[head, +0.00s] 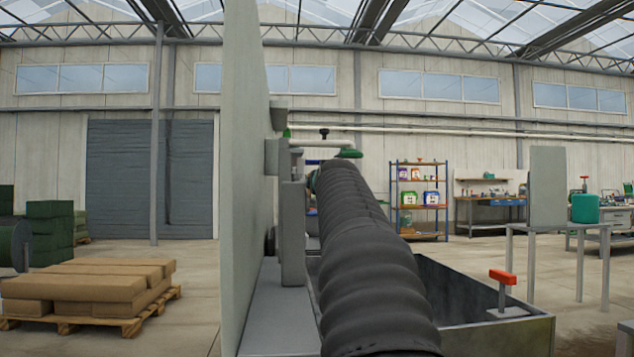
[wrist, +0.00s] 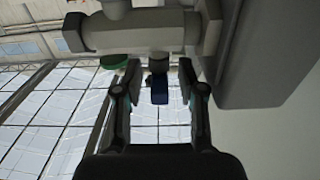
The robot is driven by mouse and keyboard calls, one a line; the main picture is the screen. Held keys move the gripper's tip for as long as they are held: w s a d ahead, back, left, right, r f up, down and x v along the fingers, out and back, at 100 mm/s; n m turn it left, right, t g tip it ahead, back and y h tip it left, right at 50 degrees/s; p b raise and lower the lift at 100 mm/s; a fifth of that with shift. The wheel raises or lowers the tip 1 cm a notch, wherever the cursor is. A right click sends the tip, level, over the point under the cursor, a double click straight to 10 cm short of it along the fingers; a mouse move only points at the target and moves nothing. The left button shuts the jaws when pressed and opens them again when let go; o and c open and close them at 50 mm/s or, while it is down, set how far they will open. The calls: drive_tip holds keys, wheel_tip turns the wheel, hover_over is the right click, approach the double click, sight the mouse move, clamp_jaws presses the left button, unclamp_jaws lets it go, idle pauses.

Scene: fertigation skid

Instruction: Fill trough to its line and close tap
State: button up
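The grey metal trough (head: 490,338) stands at the lower right in the head view, partly behind my dark arm. I cannot make out its water level or a fill line. A grey pipe fitting (wrist: 150,30) crosses the top of the wrist view, with a blue piece (wrist: 159,90) below it that looks like a tap lever. My gripper (wrist: 159,68) is open, its fingers on either side of the blue piece with gaps showing. I cannot tell the depth between them. In the head view my arm mostly hides the gripper.
A tall pale panel (head: 243,190) stands left of my arm. A green round part (head: 350,153) shows above the arm. A red T-handle (head: 503,277) stands at the trough's right end. A pallet of sacks (head: 90,290) lies at the left; a table (head: 560,228) stands right.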

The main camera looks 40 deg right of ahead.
drive_tip(key=shift+w+d, duration=0.1)
drive_tip(key=shift+w, duration=0.1)
clamp_jaws()
